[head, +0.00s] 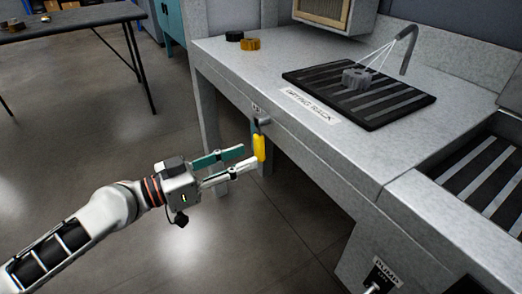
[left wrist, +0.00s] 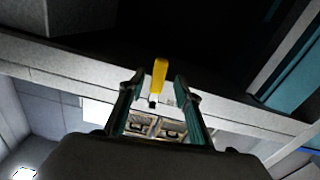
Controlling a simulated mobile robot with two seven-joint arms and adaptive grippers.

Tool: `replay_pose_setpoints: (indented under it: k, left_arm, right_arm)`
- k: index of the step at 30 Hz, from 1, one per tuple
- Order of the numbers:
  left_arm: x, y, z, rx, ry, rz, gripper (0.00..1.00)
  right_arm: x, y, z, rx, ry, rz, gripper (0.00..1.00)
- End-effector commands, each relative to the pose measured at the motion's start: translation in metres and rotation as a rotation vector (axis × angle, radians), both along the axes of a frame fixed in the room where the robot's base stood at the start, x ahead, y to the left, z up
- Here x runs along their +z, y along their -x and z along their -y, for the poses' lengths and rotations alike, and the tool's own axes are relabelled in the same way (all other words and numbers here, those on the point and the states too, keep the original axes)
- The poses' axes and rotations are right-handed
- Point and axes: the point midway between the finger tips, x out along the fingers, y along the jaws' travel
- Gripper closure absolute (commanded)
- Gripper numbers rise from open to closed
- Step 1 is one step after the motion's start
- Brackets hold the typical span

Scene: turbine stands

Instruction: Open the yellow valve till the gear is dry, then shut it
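The yellow valve handle (head: 260,145) hangs down from a grey fitting (head: 262,122) on the bench's front edge. It also shows in the left wrist view (left wrist: 159,75), between my fingertips with gaps on both sides. My left gripper (head: 248,157) is open, its fingers pointing at the handle; in the left wrist view its two fingers (left wrist: 160,82) stand apart. The grey gear (head: 356,78) sits on the dark drying rack (head: 405,98). Thin white lines run from the bent nozzle (head: 408,40) to the gear. Whether the gear is wet I cannot tell. My right gripper is not in view.
A black disc (head: 234,36) and a brownish-gold gear (head: 250,44) sit at the back left of the bench (head: 240,75). A pump switch (head: 380,278) is low on the front right, below a slatted basin (head: 490,180).

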Motion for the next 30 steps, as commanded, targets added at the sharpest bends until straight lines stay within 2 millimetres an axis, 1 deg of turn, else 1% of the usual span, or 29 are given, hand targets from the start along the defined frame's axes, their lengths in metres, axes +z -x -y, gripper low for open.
replay_pose_setpoints:
  k: [1, 6, 9, 14, 21, 22, 23, 24, 25, 26, 30]
  left_arm:
    - [0.007, -0.006, 0.008, 0.0, 0.002, 0.008, 0.67]
    - [0.005, -0.021, 0.029, -0.001, 0.002, 0.005, 0.67]
    - [0.003, -0.027, 0.037, 0.0, 0.001, 0.003, 0.67]
    - [0.001, -0.031, 0.043, 0.001, 0.0, 0.002, 0.67]
    - [0.0, -0.031, 0.044, 0.001, -0.001, 0.001, 0.67]
    - [0.0, -0.031, 0.044, 0.001, -0.001, 0.001, 0.72]
    - [0.0, -0.031, 0.043, 0.001, -0.001, 0.001, 0.8]
    - [0.0, -0.031, 0.043, 0.001, -0.001, 0.001, 0.9]
    - [0.0, -0.031, 0.043, 0.001, -0.001, 0.001, 0.98]
    - [0.0, -0.031, 0.043, 0.001, -0.001, 0.001, 1.0]
    - [0.0, -0.031, 0.043, 0.001, -0.001, 0.001, 1.0]
  right_arm:
    - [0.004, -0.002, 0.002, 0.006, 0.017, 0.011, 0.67]
    - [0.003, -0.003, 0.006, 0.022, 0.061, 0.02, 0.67]
    - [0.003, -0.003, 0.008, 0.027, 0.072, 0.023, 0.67]
    - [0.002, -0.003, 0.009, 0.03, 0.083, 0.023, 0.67]
    - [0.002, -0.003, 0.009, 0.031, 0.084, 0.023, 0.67]
    - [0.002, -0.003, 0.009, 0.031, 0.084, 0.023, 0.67]
    - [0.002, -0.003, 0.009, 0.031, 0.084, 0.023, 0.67]
    - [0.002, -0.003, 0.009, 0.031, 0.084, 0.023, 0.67]
    - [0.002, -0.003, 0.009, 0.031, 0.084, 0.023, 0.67]
    - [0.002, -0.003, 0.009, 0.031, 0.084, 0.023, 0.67]
    - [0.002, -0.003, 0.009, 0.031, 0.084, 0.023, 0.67]
